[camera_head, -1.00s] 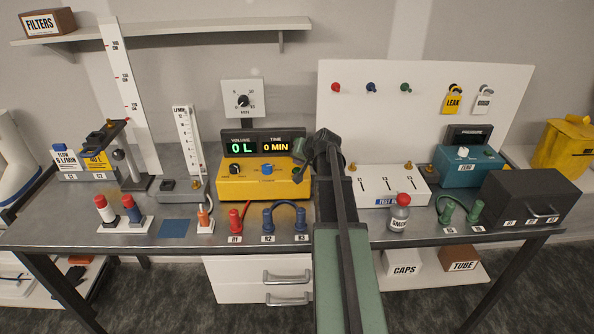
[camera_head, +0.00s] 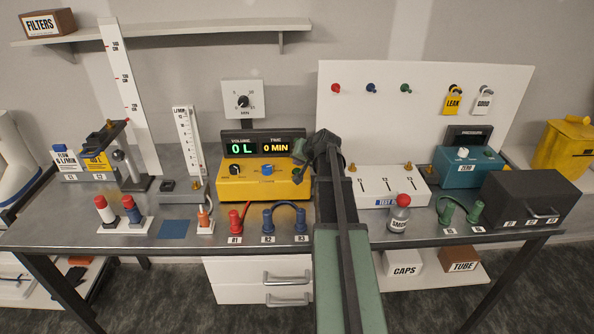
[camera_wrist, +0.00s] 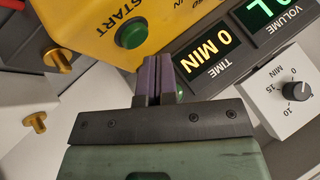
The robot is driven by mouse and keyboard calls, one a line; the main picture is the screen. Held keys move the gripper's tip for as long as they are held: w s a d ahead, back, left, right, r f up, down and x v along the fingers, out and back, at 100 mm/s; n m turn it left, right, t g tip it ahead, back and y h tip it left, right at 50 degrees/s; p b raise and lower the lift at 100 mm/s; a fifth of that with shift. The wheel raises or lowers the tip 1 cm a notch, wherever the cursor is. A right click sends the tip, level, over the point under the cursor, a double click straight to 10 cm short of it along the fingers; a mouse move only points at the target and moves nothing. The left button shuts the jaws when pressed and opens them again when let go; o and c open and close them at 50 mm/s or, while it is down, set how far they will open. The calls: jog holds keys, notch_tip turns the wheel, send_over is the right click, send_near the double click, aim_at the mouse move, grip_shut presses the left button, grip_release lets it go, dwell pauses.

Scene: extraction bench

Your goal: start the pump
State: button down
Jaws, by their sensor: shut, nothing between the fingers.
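The yellow pump box (camera_head: 262,190) stands mid-bench in the head view, with a black knob (camera_head: 235,169), a blue knob (camera_head: 267,169) and a display (camera_head: 264,147) reading 0 L and 0 MIN. In the wrist view its green START button (camera_wrist: 132,33) shows at the upper left, apart from the fingers. My gripper (camera_wrist: 158,60) is shut and empty, its dark fingertips at the box's edge between the button and the TIME display (camera_wrist: 218,50). Whether they touch the box I cannot tell. In the head view my arm hides the area by the box's right end.
Red (camera_head: 236,221) and blue (camera_head: 268,221) fittings stand in front of the pump.

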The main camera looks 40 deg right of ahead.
aim_at(299, 170)
dwell(0.5)
jog(key=shift+f+b, duration=0.4)
jog(key=shift+f+b, duration=0.4)
jog(key=shift+b, duration=0.05)
dwell(0.4)
dwell(0.3)
jog(key=shift+r+p, duration=0.85)
jog(key=shift+p, duration=0.05)
notch_tip(299, 170, up, 5)
jog(key=p, duration=0.5)
jog(key=shift+r, duration=0.1)
